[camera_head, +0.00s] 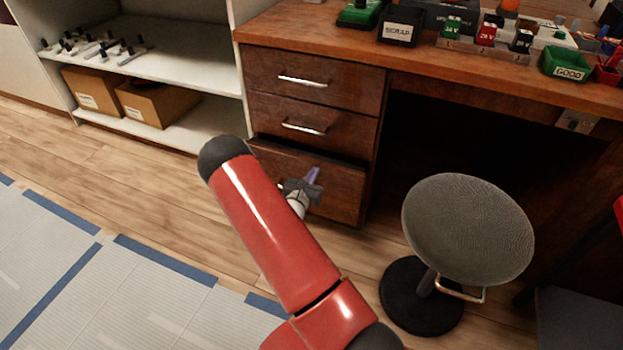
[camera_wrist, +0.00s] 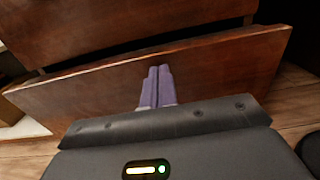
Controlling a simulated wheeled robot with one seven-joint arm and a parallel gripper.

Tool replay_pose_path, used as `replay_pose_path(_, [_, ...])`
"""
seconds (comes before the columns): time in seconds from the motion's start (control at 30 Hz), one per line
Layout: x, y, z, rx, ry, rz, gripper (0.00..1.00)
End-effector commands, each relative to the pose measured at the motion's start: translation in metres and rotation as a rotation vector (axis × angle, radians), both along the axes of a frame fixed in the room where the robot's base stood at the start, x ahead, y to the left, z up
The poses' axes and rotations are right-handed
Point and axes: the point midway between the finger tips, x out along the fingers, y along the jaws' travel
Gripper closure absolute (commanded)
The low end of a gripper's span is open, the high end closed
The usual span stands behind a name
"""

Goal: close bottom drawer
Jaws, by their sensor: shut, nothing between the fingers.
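The bottom drawer (camera_head: 340,190) of the brown wooden desk is slightly open, with a dark gap along its top edge. In the wrist view its front panel (camera_wrist: 210,72) spans the picture, and a gap shows behind its upper edge. My gripper (camera_head: 313,174) is in front of this drawer, its purple fingers pointing at the panel. In the wrist view the shut fingers (camera_wrist: 159,72) overlap the drawer front near its upper edge, with nothing between them. I cannot tell whether the tips touch the wood.
The two upper drawers (camera_head: 315,78) look closed. A round grey stool (camera_head: 468,228) stands right of the drawer. White shelves (camera_head: 180,60) with cardboard boxes (camera_head: 157,103) stand at the left. Bins and small parts cover the desktop (camera_head: 330,40).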

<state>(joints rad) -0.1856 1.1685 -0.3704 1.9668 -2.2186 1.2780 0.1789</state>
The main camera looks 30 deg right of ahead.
Motion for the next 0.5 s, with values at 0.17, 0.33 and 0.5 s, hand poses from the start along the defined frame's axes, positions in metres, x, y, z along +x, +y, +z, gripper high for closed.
replay_pose_path(0.17, [0.021,-0.028,-0.003,0.000,-0.003,-0.002,1.00])
replay_pose_path(0.33, [0.039,-0.050,-0.002,-0.001,-0.002,-0.001,1.00])
replay_pose_path(0.5, [0.045,-0.058,0.000,-0.001,0.000,0.002,1.00])
